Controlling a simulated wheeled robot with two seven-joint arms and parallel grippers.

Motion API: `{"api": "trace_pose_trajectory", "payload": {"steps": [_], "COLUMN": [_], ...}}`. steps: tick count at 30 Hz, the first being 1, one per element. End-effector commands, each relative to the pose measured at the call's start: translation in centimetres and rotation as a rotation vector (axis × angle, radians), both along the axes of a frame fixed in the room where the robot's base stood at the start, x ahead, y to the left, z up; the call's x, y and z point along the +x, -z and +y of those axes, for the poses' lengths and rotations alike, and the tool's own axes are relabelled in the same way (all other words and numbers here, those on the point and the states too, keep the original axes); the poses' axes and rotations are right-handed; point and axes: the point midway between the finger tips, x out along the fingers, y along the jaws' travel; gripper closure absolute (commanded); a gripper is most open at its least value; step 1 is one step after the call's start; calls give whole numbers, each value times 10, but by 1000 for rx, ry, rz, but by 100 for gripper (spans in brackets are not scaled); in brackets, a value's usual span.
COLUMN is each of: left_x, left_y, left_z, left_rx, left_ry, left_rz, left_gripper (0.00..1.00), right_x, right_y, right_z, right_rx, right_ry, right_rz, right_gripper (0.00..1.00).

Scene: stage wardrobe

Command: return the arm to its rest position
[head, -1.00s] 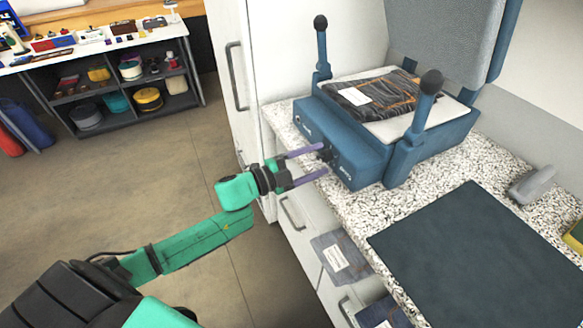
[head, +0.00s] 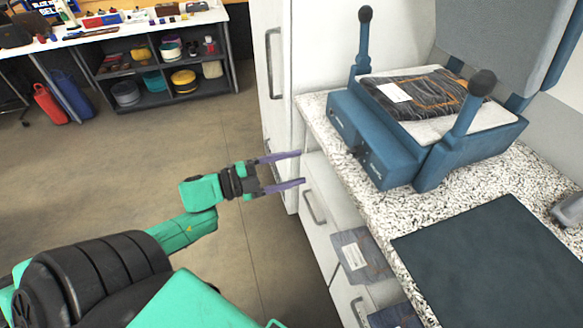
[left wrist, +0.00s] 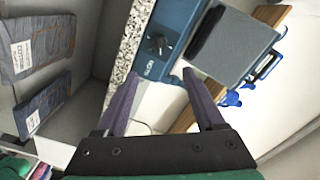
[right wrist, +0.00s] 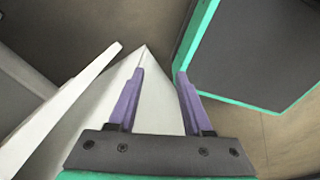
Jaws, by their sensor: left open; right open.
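My left gripper (head: 292,170) is open and empty in the head view. It hangs in the air left of the counter, apart from the blue press (head: 372,150). The press has its grey lid raised, and a dark folded garment with a white label (head: 425,93) lies on its pad. In the left wrist view the open fingers (left wrist: 158,95) point toward the press front with its black knob (left wrist: 158,45), with nothing between them. My right gripper (right wrist: 157,85) shows only in the right wrist view. It is open and empty, near pale panel edges.
The speckled counter (head: 490,180) carries a dark mat (head: 490,260). White drawers (head: 315,215) stand below it, with packaged garments (head: 360,255) beside them. A white cabinet (head: 272,80) stands behind the gripper. The floor (head: 120,180) to the left is clear up to the shelf table (head: 150,30).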

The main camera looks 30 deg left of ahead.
Motion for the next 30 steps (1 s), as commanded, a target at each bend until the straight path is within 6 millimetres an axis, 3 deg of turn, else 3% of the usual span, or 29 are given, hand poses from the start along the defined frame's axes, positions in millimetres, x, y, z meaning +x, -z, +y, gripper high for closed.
{"api": "trace_pose_trajectory", "payload": {"steps": [10, 14, 17, 18, 22, 26, 27, 30], "left_x": [1, 11, 12, 7, -30, -93, -116, -179], "left_y": [3, 43, 111, 144, 255, 362, 392, 457], "left_z": [3, 38, 89, 108, 149, 152, 145, 114], "left_rx": [-2, -21, -58, -77, -139, -193, -205, -222], "left_ry": [-11, -141, -337, -421, -668, -868, -919, -1025], "left_rz": [7, 95, 246, 319, 577, 858, 949, 1180], "left_gripper": [29, 29, 29, 29, 29, 29, 29, 29], "right_x": [0, 0, 0, 0, 0, 0, 0, 0], "right_y": [0, 0, 0, 0, 0, 0, 0, 0], "right_z": [0, -1, -1, -1, -2, -2, -2, -2], "right_rx": [0, -1, -1, -2, -2, -2, -2, -2], "right_ry": [0, 0, -1, -1, -1, -1, -1, -1], "right_rz": [0, 0, 1, 1, 1, 1, 1, 1], "right_gripper": [50, 50, 50, 50, 50, 50, 50, 50]}}
